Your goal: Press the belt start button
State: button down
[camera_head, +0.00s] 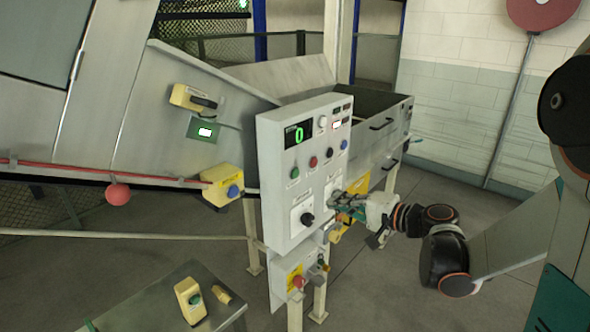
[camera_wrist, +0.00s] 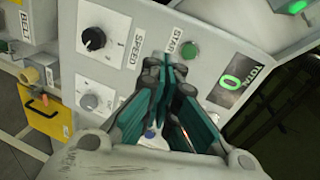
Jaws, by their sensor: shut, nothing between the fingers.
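The start button is a green button (camera_wrist: 189,50) beside a START label in the wrist view; in the head view it is the green button (camera_head: 295,173) below the display (camera_head: 298,133), which reads 0. It sits on a pale grey control panel (camera_head: 273,160). My gripper (camera_head: 338,198) is shut and empty, in front of the panel's lower right part. In the wrist view my closed fingertips (camera_wrist: 168,68) are below and left of the green button, apart from it in the picture. They hide part of the panel.
A black speed knob (camera_wrist: 93,38) is beside the start button. A red stop button (camera_head: 298,282) is below. A small table (camera_head: 150,312) stands front left.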

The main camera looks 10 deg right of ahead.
aim_at(308, 175)
jog(key=shift+m+t+y, duration=0.4)
jog(key=shift+t+y, duration=0.4)
jog(key=shift+y, duration=0.1)
jog(key=d+r, duration=0.2)
jog(key=d, duration=0.1)
jog(key=shift+s+r, duration=0.3)
jog(key=shift+s, duration=0.1)
jog(key=x, duration=1.4)
jog(key=shift+a, duration=0.1)
